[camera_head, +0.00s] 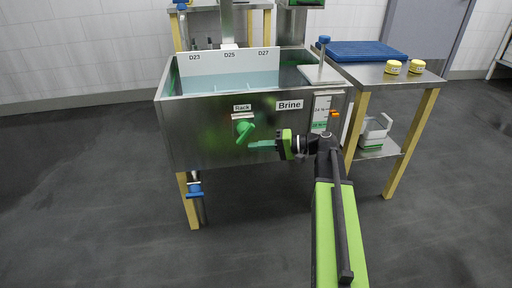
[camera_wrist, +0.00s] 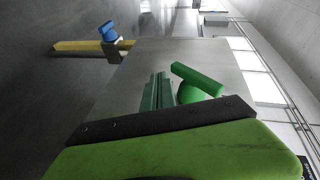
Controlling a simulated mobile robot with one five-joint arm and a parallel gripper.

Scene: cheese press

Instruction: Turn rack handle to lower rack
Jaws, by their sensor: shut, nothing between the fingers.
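The green rack handle (camera_head: 244,131) is on the front wall of the steel brine tank (camera_head: 200,133), just below the "Rack" label (camera_head: 242,107). In the wrist view the handle (camera_wrist: 197,80) shows as a green bar on a round hub, just right of my fingers. My gripper (camera_head: 251,144) has its green fingers pointing left, close to the handle's lower right side in the head view. In the wrist view the fingers (camera_wrist: 157,88) are together with nothing between them. I cannot tell whether they touch the handle.
A blue-handled valve (camera_head: 195,189) sits low at the tank's left leg. A side table at the right holds a blue mat (camera_head: 362,50) and yellow-lidded jars (camera_head: 393,67). A white container (camera_head: 375,128) stands on its lower shelf. The floor left of the tank is clear.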

